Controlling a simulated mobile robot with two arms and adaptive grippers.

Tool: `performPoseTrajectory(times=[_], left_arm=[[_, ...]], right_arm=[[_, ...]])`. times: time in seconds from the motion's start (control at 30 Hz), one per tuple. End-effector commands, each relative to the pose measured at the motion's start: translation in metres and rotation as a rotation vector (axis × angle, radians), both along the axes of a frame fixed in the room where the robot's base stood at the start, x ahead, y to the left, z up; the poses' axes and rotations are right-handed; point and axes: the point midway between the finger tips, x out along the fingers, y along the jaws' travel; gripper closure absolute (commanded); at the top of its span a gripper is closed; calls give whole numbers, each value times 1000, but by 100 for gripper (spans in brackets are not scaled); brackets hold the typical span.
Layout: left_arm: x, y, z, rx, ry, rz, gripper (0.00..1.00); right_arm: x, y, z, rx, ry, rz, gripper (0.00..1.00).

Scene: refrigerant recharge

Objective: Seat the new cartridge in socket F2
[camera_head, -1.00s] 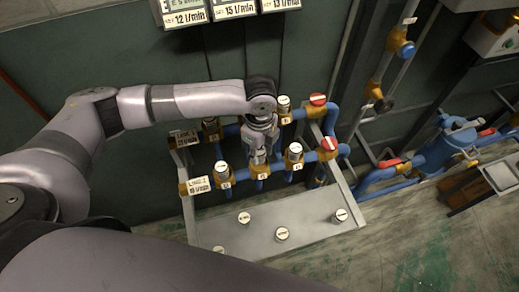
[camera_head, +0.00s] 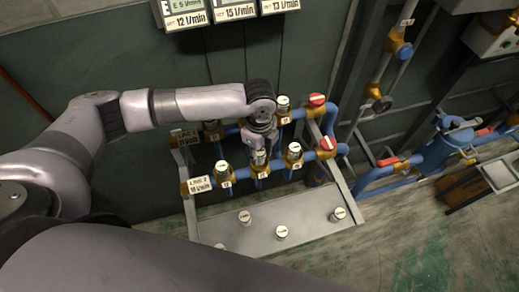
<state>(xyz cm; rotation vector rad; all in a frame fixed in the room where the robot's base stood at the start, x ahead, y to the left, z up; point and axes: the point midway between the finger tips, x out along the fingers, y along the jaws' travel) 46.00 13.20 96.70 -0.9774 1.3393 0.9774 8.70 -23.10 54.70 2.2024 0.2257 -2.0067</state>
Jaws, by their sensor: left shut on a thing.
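My left gripper (camera_head: 261,146) points down over the middle fitting of the front blue pipe and is shut on a small silver cartridge (camera_head: 259,158). Only part of the cartridge shows below the fingers. It stands about upright at the brass socket (camera_head: 262,171) there. I cannot tell whether it is fully down in it, and the socket's label is too small to read. Similar capped cartridges stand to the left (camera_head: 222,167) and right (camera_head: 293,153) on the same pipe. My right gripper is not in view.
A grey tray (camera_head: 310,222) in front of the pipes holds several white-topped cartridges, among them one at its right end (camera_head: 339,213). Red-handled valves (camera_head: 327,143) stand at the pipes' right end. A rear pipe row lies close behind the gripper. Display boxes (camera_head: 235,10) hang above.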

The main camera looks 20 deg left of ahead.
Motion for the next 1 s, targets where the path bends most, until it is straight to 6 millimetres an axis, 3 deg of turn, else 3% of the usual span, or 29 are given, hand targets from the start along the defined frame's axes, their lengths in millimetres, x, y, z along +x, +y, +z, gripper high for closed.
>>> performPoseTrajectory(times=[1.0], left_arm=[[1,0,-16,0,-1,-1,100]], right_arm=[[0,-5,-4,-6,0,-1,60]])
